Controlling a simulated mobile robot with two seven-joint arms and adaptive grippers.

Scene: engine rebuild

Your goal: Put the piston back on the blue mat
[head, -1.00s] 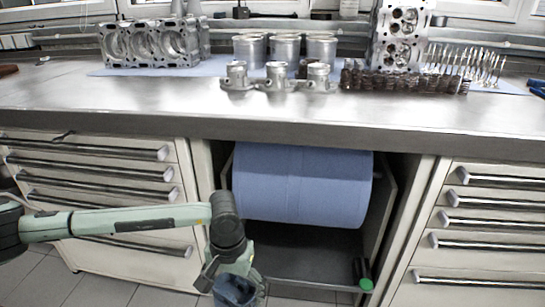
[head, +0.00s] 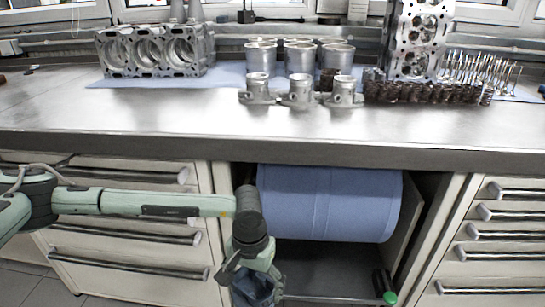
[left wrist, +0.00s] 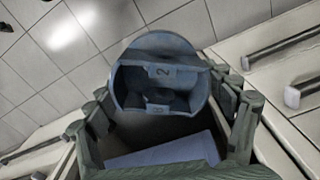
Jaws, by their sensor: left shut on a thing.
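My left gripper (head: 252,277) hangs low in front of the bench, pointing down, near the bottom edge of the head view. It is shut on the piston (head: 256,292), which looks dark blue-grey and is partly cut off by that edge. In the left wrist view the piston (left wrist: 160,75) sits between the two fingers, its round end and a marking like "2" showing. The blue mat (head: 228,74) lies on the bench top, well above and beyond the gripper. My right gripper is not in view.
On the bench stand an engine block (head: 155,52), silver cylinders (head: 261,56), smaller silver parts (head: 300,92), a cylinder head (head: 417,40) and upright valves (head: 480,70). A blue paper roll (head: 330,203) sits under the bench between drawer units. The front bench top (head: 150,115) is clear.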

